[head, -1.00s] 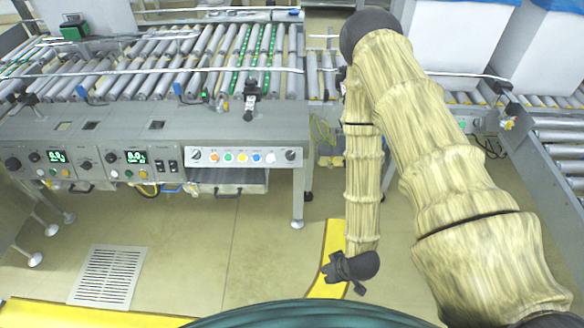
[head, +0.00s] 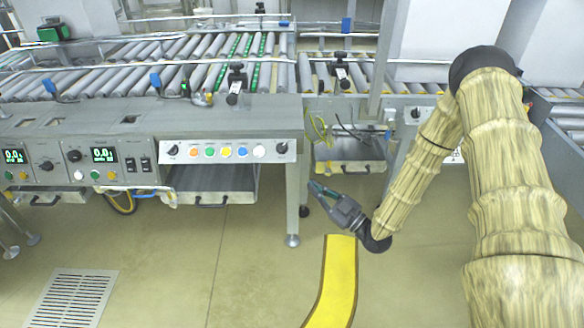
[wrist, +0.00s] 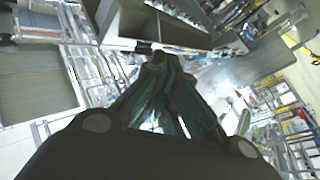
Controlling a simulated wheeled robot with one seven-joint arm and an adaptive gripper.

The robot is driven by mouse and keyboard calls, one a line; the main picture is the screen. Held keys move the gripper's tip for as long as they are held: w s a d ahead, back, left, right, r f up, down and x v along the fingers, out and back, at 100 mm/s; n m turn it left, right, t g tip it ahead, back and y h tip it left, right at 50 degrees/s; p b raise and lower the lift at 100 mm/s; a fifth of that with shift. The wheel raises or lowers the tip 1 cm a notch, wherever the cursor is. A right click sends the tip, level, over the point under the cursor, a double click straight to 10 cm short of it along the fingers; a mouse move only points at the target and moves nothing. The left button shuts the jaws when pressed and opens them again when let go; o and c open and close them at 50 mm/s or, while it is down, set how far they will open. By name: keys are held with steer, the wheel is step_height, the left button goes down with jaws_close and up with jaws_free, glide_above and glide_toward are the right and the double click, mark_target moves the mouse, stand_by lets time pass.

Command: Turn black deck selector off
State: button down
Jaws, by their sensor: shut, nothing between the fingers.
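The grey console carries a white control strip (head: 226,151) with a black rotary knob at its left end (head: 172,150) and another black knob at its right end (head: 281,148). More black knobs sit further left, one beside the green display (head: 74,156) and one between the displays (head: 46,165). Labels are too small to read, so I cannot tell which is the deck selector. My gripper (head: 318,188) is shut and empty, right of the console's front leg and below the strip, touching nothing. Its dark green fingers fill the middle of the wrist view (wrist: 160,85).
Several coloured buttons (head: 226,152) line the strip between its knobs. Two black rocker switches (head: 138,164) sit left of it. A drawer (head: 213,183) hangs below. The console leg (head: 292,205) stands near my gripper. The roller conveyor (head: 200,70) lies behind. Floor in front is open.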

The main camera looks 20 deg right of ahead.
steer(key=d+n+t+y+b, duration=0.1)
steer(key=d+n+y+b, duration=0.1)
steer(key=d, duration=0.1)
steer(key=b, duration=0.4)
glide_toward(282, 148)
steer(key=x, duration=0.2)
steer(key=r+x, duration=0.1)
steer(key=x, duration=0.3)
steer(key=shift+w+d+r, duration=0.15)
steer(key=shift+r, duration=0.2)
steer(key=shift+p, duration=0.3)
steer(key=shift+r+n+y, duration=0.1)
steer(key=shift+n+y, duration=0.2)
